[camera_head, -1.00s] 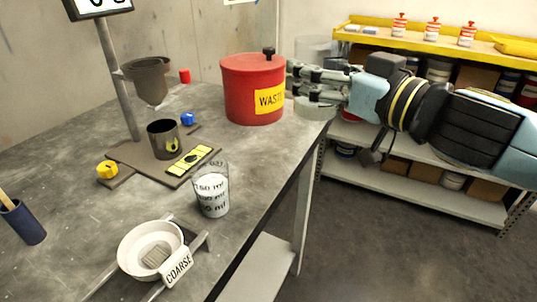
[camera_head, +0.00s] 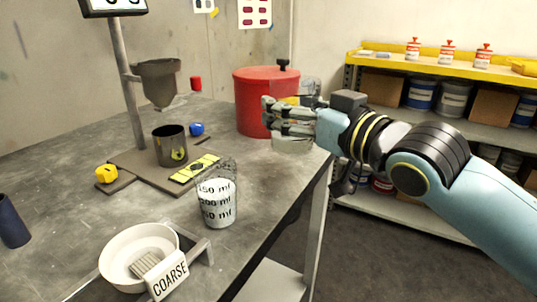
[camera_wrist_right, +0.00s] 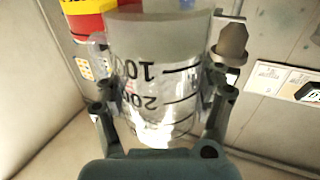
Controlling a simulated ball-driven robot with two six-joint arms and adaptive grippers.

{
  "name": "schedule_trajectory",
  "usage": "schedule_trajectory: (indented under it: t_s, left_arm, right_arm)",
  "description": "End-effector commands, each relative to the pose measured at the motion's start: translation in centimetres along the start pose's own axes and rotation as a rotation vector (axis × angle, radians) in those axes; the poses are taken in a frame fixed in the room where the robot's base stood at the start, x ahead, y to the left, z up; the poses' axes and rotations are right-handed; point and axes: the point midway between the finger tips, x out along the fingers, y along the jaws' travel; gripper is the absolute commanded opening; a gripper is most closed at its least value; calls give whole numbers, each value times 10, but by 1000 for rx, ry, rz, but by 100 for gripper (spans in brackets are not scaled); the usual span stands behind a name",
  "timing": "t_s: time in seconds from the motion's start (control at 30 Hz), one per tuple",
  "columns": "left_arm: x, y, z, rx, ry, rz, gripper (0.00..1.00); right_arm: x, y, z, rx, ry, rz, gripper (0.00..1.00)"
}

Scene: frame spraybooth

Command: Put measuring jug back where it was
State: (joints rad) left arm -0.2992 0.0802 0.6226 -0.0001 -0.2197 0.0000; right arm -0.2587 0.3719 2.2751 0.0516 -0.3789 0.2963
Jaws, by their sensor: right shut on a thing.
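The measuring jug (camera_head: 292,144) is clear, with black graduation marks. My right gripper (camera_head: 268,116) is shut on it, in front of the red waste bin near the table's right edge. In the head view the fingers hide much of the jug. In the right wrist view the jug (camera_wrist_right: 160,75) fills the middle, with a finger on each side, and pale contents show in it. I cannot tell whether its base touches the table. My left gripper is not in view.
The red waste bin (camera_head: 253,98) stands just behind the jug. A metal cup (camera_head: 170,146) stands under a grey funnel (camera_head: 157,82). The grey tabletop between has free room.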

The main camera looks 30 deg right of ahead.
Motion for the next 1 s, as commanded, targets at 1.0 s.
schedule_trajectory:
  t_s: [1.0]
  left_arm:
    - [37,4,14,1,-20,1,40]
  right_arm:
    - [41,-18,71,-3,-1,2,31]
